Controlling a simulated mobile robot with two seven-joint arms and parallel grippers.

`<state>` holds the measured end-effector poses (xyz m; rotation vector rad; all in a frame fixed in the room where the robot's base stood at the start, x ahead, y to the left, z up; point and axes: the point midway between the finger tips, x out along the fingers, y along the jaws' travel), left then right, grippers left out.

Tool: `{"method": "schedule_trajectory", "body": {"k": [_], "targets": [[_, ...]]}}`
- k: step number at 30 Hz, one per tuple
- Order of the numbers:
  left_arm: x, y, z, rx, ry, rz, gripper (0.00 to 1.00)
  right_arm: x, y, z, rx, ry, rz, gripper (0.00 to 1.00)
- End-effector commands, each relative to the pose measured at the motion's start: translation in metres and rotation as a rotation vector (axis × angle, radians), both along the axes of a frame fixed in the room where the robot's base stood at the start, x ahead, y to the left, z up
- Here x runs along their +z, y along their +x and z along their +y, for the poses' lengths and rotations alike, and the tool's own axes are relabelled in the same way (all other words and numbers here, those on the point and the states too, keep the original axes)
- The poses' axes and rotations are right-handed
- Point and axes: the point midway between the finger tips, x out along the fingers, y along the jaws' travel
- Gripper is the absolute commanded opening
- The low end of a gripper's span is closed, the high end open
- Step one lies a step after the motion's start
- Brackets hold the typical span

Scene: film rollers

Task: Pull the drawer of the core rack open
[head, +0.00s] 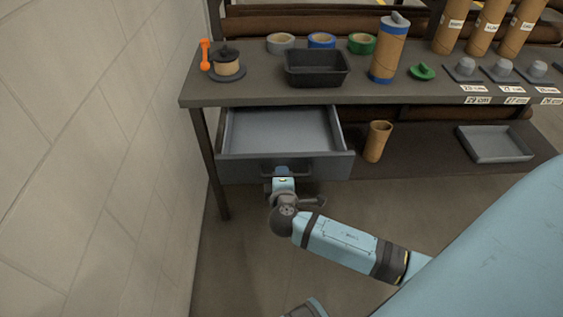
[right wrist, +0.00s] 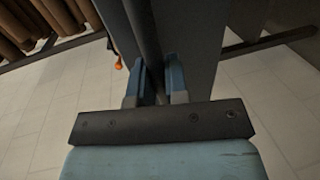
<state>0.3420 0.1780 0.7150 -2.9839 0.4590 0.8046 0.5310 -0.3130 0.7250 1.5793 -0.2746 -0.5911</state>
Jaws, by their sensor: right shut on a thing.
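The grey drawer (head: 240,165) of the core rack (head: 205,160) stands open below the left part of the worktop. Its inside shows and looks empty. My right gripper (head: 282,170) is at the middle of the drawer front, at its handle (head: 262,168). In the right wrist view, the fingers of my right gripper (right wrist: 157,80) are shut on the dark handle bar (right wrist: 143,30), close to the drawer's grey front (right wrist: 195,50). The gripper hides part of the handle in the head view. My left gripper is not in view.
A brown cup (head: 376,142) and a grey tray (head: 493,145) are on the lower shelf. A wall (head: 90,150) runs close on the left.

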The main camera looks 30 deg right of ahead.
Motion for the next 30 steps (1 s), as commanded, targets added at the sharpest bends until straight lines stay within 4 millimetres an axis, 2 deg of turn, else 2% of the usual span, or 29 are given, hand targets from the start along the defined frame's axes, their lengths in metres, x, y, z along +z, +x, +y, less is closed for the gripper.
{"method": "schedule_trajectory", "body": {"k": [3,7,21,22,24,25,30], "targets": [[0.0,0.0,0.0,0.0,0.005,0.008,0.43,0.001,-0.017,0.011,0.001,0.003,0.002,0.0],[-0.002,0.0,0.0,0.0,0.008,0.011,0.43,0.0,-0.027,0.017,0.0,0.001,0.002,0.0],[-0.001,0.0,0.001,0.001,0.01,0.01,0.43,0.0,-0.032,0.02,0.001,0.001,-0.001,0.0],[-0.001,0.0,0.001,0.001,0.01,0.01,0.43,0.0,-0.032,0.02,0.001,0.001,-0.001,0.19],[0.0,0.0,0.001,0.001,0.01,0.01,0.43,0.0,-0.032,0.02,0.001,0.001,-0.001,0.35],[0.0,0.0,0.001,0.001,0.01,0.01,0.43,0.0,-0.032,0.02,0.001,0.001,-0.001,0.39],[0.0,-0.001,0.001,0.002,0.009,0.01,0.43,0.0,-0.032,0.02,0.0,0.001,-0.001,0.39]]}}
